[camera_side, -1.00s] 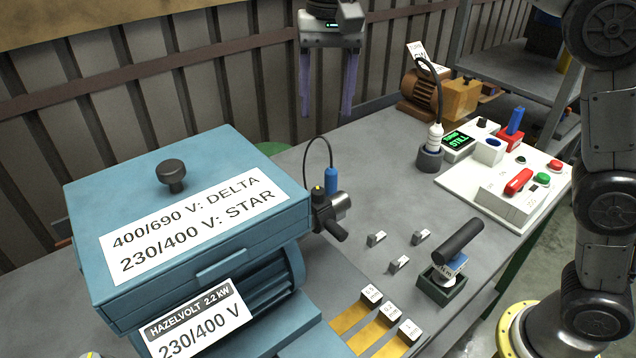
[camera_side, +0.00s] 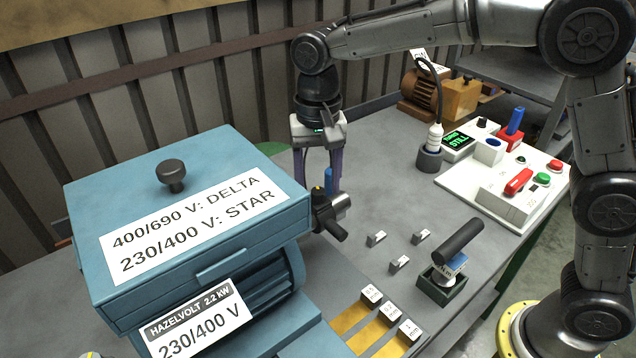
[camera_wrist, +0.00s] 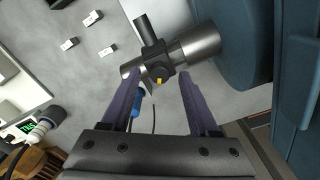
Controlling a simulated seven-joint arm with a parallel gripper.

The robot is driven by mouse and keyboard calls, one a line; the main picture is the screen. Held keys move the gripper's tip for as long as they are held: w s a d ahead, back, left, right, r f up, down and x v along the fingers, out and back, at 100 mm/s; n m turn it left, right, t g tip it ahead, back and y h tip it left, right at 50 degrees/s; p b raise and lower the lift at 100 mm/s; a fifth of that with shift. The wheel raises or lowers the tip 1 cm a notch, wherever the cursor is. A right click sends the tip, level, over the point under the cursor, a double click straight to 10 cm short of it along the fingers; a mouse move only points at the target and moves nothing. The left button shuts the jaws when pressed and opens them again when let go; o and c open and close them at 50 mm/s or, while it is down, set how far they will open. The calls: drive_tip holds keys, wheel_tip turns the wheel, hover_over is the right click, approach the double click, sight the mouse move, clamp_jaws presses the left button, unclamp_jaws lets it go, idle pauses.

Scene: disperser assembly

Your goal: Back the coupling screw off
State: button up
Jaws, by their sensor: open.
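The coupling (camera_side: 325,212) is a dark block with a grey metal cylinder, at the right side of the blue motor; it also shows in the wrist view (camera_wrist: 205,44). A dark cylindrical stub (camera_side: 335,232) sticks out of it, and a small yellow mark (camera_wrist: 158,80) sits on the block. Which part is the coupling screw I cannot tell for sure. A blue cylindrical plug (camera_side: 329,180) with a black cable stands beside the block. My gripper (camera_side: 320,182) is open, pointing down above the coupling. In the wrist view its fingers (camera_wrist: 160,88) lie either side of the block, the plug near the left finger.
The blue motor box (camera_side: 190,200) with its dark knob stands close on the left. Several small metal blocks (camera_side: 376,239) and a black-handled tool in a green holder (camera_side: 440,285) lie to the right. A white control panel (camera_side: 510,190) stands further right.

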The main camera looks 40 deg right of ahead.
drive_tip(key=shift+f, duration=0.5)
clamp_jaws()
